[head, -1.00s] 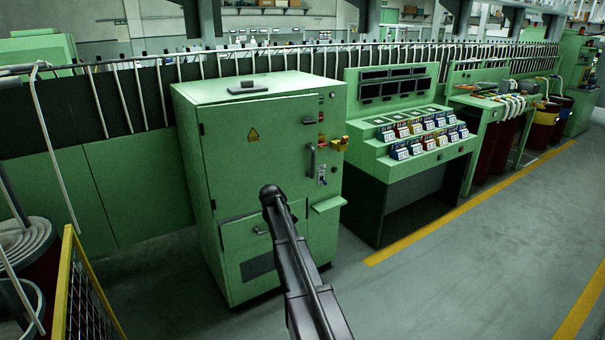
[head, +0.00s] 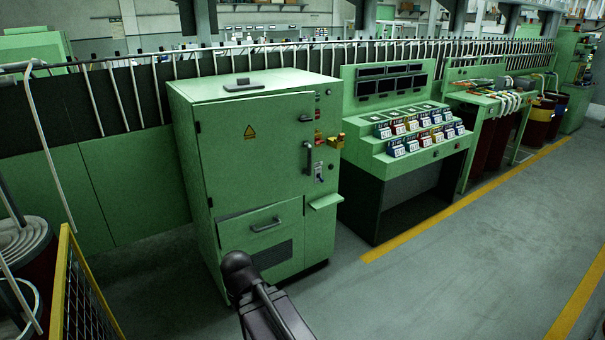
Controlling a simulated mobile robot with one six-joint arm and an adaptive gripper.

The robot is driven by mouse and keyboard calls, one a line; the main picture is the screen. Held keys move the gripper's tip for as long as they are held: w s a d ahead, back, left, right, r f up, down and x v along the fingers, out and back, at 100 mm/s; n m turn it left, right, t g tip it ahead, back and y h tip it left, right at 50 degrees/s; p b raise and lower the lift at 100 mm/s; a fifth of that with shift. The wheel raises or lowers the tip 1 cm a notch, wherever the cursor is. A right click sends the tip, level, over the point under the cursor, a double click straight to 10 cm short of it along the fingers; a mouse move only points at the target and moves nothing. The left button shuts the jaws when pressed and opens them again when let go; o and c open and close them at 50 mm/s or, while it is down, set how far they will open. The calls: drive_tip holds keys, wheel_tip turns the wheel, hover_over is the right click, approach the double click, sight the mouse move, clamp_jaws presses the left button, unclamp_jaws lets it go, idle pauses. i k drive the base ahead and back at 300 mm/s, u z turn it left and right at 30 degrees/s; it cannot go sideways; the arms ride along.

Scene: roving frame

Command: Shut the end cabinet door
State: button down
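The green end cabinet (head: 185,150) stands left of the middle in the head view. Its large front door (head: 250,165) carries a yellow warning triangle and has hinges on its left edge. A dark upright handle (head: 309,158) is on the right of the front. The door looks nearly flush; I cannot tell whether a small gap is left. Below it, a lower panel (head: 240,225) with a bar handle looks slightly tilted at its upper edge. My dark arm (head: 255,290) rises from the bottom in front of the cabinet's lower part. My gripper's fingers do not show.
A green control desk (head: 415,160) with rows of coloured meters stands right of the cabinet. A yellow-framed mesh guard (head: 70,290) and drums are at lower left. Grey floor (head: 440,290) with yellow lines is clear at front right.

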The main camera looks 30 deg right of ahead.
sight(255, 153)
drive_tip(key=z, duration=0.4)
drive_tip(key=i, duration=1.1)
drive_tip(key=u, duration=0.3)
